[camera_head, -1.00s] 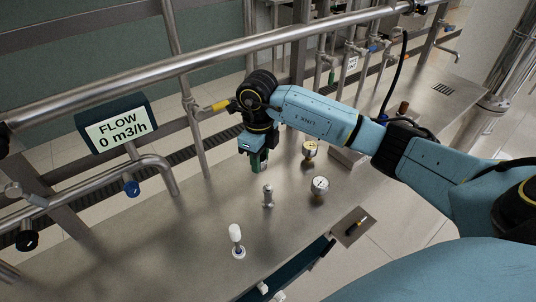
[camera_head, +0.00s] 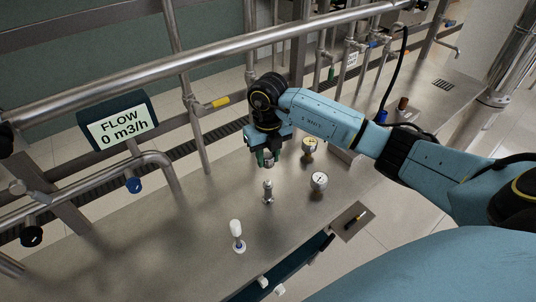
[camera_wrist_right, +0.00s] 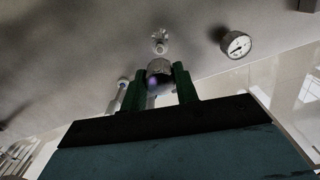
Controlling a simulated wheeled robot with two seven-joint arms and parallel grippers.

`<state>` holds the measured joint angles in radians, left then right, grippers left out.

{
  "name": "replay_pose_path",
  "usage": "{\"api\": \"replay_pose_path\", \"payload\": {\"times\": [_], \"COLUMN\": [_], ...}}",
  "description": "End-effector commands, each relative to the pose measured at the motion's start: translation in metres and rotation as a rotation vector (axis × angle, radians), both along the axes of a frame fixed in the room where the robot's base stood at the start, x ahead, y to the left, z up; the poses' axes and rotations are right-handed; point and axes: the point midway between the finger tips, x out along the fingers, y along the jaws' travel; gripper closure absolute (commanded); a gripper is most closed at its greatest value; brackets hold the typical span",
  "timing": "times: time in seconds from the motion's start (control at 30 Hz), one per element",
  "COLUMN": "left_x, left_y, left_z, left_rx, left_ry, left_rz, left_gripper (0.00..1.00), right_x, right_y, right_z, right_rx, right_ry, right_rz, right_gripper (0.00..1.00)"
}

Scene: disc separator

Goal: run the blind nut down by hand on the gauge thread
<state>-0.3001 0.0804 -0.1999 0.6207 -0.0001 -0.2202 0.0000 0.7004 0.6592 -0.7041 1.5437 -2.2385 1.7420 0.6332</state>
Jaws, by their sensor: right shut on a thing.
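My right gripper (camera_head: 267,158) hangs above the steel bench, fingers pointing down. Its green fingers are shut on a small round metal piece, which appears to be the blind nut (camera_head: 270,160). In the right wrist view the nut (camera_wrist_right: 159,68) sits between the fingertips (camera_wrist_right: 158,82). A short upright metal fitting (camera_head: 268,192), apparently the gauge thread, stands on the bench below and in front of the gripper. It also shows in the wrist view (camera_wrist_right: 160,42), apart from the nut. Its thread is too small to make out. My left gripper is not in view.
Pipes and a rail (camera_head: 180,62) run behind the bench.

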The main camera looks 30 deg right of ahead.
Motion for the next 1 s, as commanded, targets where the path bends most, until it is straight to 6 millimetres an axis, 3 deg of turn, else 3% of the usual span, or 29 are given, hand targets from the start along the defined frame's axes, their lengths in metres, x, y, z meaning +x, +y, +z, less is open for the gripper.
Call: {"api": "replay_pose_path", "payload": {"times": [0.4, 0.63, 1.0], "left_x": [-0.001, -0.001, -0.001], "left_y": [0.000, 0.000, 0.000], "left_z": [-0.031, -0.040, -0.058], "left_rx": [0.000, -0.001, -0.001], "left_ry": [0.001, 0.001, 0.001], "left_rz": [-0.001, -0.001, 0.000], "left_gripper": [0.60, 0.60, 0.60], "right_x": [0.000, 0.000, 0.000], "right_y": [0.000, 0.000, 0.000], "right_z": [-0.041, -0.054, -0.055], "right_rx": [0.000, 0.000, -0.001], "right_ry": [0.001, 0.000, 0.000], "right_rz": [0.002, 0.016, 0.395], "right_gripper": [0.97, 0.97, 0.97]}}
